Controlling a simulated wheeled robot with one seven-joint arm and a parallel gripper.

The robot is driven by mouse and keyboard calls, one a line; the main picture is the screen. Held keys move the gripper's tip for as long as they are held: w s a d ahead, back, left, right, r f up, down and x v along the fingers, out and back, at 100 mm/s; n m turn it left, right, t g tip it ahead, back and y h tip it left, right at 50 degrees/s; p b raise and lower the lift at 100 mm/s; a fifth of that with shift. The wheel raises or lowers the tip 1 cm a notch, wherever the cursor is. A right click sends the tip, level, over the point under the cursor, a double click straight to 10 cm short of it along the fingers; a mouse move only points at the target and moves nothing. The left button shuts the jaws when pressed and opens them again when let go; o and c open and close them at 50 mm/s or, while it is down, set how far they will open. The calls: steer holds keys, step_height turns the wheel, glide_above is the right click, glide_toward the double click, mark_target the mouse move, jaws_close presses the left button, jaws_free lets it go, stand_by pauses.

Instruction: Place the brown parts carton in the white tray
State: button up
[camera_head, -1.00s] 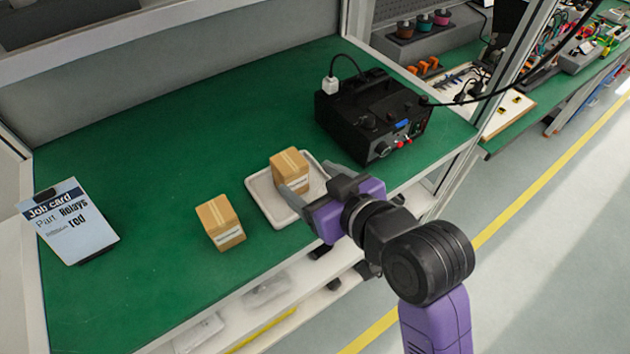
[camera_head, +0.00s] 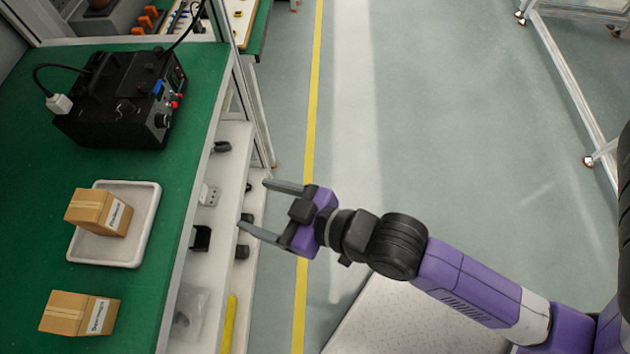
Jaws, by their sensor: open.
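A brown parts carton (camera_head: 99,212) with a white label sits inside the white tray (camera_head: 141,232) on the green bench top. A second brown carton (camera_head: 78,313), also labelled, stands on the bench outside the tray, below it in the picture. My gripper (camera_head: 256,208) is open and empty. It is out past the bench's right edge, to the right of the tray and apart from both cartons. The label writing is too small to read.
A black power unit (camera_head: 118,100) with a cable stands on the green bench (camera_head: 60,166) above the tray. White shelves (camera_head: 228,170) with small parts lie under the bench edge.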

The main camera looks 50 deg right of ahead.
steer(key=s+d+r+m+h, duration=0.1)
steer(key=s+d+r, duration=0.1)
steer(key=s, duration=0.7)
steer(key=s+d+r+m+t+h, duration=0.1)
steer(key=s+d+r, duration=0.1)
steer(key=s, duration=0.7)
steer(key=shift+s+d+r+h, duration=0.15)
steer(key=shift+d+r+h, duration=0.2)
steer(key=shift+d, duration=0.35)
steer(key=shift+f, duration=0.1)
